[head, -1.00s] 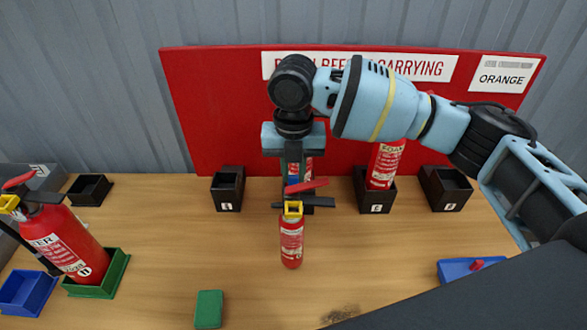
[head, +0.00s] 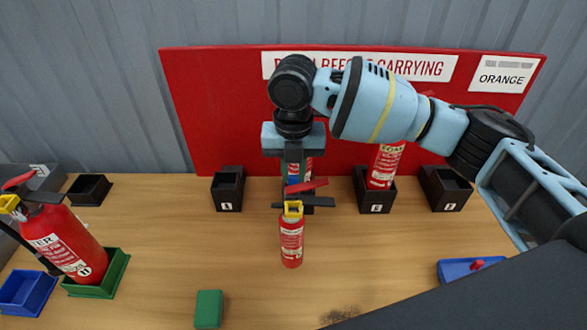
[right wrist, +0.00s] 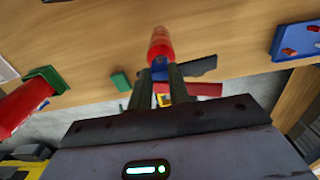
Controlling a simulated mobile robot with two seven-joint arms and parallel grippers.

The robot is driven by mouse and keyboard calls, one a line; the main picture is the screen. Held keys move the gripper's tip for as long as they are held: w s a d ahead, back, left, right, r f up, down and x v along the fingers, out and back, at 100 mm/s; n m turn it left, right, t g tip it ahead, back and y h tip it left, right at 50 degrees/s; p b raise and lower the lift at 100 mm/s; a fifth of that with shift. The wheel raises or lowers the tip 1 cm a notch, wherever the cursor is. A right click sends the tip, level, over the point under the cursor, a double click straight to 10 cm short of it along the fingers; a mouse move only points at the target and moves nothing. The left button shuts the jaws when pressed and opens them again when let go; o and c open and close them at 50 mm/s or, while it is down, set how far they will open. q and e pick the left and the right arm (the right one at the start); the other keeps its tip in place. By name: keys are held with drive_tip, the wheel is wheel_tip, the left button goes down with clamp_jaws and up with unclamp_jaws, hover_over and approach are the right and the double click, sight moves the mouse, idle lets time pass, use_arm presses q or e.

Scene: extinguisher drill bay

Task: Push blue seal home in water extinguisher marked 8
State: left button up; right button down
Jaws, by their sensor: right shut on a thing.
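A small red extinguisher (head: 291,243) with a red lever, black handle and yellow part stands in the middle of the table in the head view; its lettering is too small to read. The blue seal (head: 293,180) is at its top, behind the red lever. My right gripper (head: 293,190) points down there, shut on the blue seal, its fingers hiding part of the head. In the right wrist view the seal (right wrist: 158,72) lies between the fingertips, close against the extinguisher's head. How deep it sits cannot be told. My left gripper is not in view.
A larger red extinguisher (head: 68,245) stands in a green tray (head: 115,272) at left, beside a blue tray (head: 28,293). A foam extinguisher (head: 385,165) stands in a black box at the back. A green block (head: 208,309) and a blue tray (head: 455,270) lie nearer the front.

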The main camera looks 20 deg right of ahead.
drive_tip(key=c, duration=1.2)
unclamp_jaws()
drive_tip(key=shift+c, duration=0.2)
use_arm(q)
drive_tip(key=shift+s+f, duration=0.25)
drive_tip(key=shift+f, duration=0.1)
use_arm(e)
drive_tip(key=shift+r, duration=3.9)
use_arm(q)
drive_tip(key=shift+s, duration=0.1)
use_arm(e)
drive_tip(key=shift+s+f, duration=0.1)
